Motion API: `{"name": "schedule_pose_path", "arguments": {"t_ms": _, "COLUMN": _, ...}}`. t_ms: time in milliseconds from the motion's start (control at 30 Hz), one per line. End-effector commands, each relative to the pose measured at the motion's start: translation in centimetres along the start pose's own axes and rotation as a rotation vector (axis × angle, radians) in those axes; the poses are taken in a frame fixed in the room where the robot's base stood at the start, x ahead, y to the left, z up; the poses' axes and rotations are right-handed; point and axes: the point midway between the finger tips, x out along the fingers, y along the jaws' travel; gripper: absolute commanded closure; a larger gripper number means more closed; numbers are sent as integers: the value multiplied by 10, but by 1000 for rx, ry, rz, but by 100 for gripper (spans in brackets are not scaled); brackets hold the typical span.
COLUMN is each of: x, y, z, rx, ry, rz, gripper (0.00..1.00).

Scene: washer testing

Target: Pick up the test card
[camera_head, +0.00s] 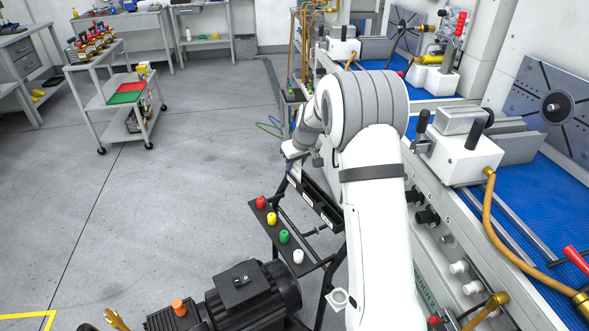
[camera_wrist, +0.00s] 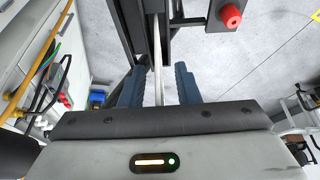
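In the wrist view my gripper (camera_wrist: 159,72) is open, with its two dark blue fingers apart. A thin pale strip (camera_wrist: 157,55), which looks like the test card seen edge-on, runs between the fingers. Gaps show on both sides of it, so neither finger appears to touch it. It stands at a black rack (camera_wrist: 131,25). In the head view the black rack (camera_head: 318,203) is just below the end of my arm. My fingers are hidden there, and I cannot make out the card clearly.
A black panel with red (camera_head: 260,202), yellow, green and white knobs adjoins the rack. A dark motor (camera_head: 253,290) stands in front. Blue-topped test benches (camera_head: 540,200) line the right side. A cart (camera_head: 124,105) stands left on open grey floor.

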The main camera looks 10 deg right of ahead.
Motion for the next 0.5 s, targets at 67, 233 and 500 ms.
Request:
{"name": "schedule_pose_path", "arguments": {"t_ms": 67, "x": 6, "y": 0, "z": 0, "rx": -1, "ry": 1, "rz": 1, "gripper": 71}}
{"name": "schedule_pose_path", "arguments": {"t_ms": 233, "x": 7, "y": 0, "z": -1, "rx": -1, "ry": 2, "rz": 1, "gripper": 71}}
{"name": "schedule_pose_path", "arguments": {"t_ms": 500, "x": 7, "y": 0, "z": 0, "rx": -1, "ry": 1, "rz": 1, "gripper": 86}}
